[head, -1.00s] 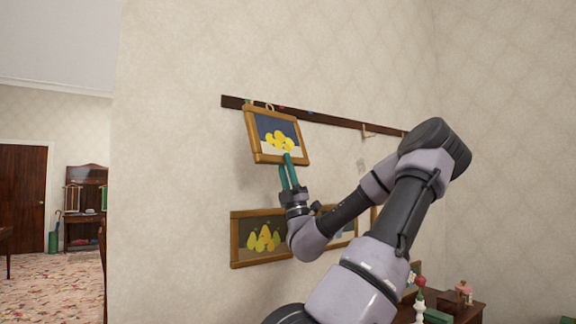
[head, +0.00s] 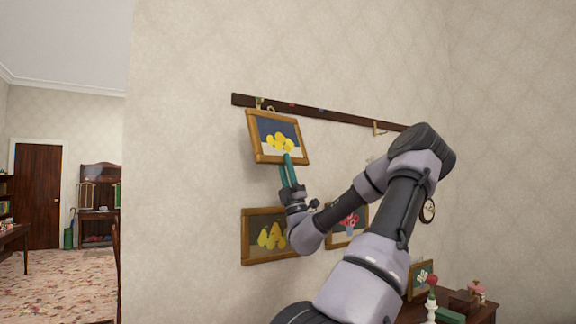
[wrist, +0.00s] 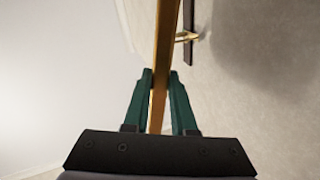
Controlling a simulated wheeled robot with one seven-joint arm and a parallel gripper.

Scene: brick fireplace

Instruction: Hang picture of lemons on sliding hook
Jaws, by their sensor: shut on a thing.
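The picture of lemons (head: 303,147), in a wooden frame with a dark blue ground, is tilted in front of the wall. My gripper (head: 288,165) is shut on its lower edge with teal fingers; in the wrist view my gripper (wrist: 159,95) has the frame (wrist: 166,40) between its fingers. A small ring (head: 271,109) stands at the frame's top. A dark rail (head: 345,118) runs along the wall behind it. A small hook (head: 258,103) on the rail is just left of the ring; I cannot tell whether they touch. A brass piece (wrist: 186,37) shows beside the frame in the wrist view.
Another hook (head: 379,128) is farther right on the rail. A pear picture (head: 268,255) and a flower picture (head: 345,236) hang below, close to my arm. A table with small objects (head: 455,300) stands at the lower right. The wall left of the rail is bare.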

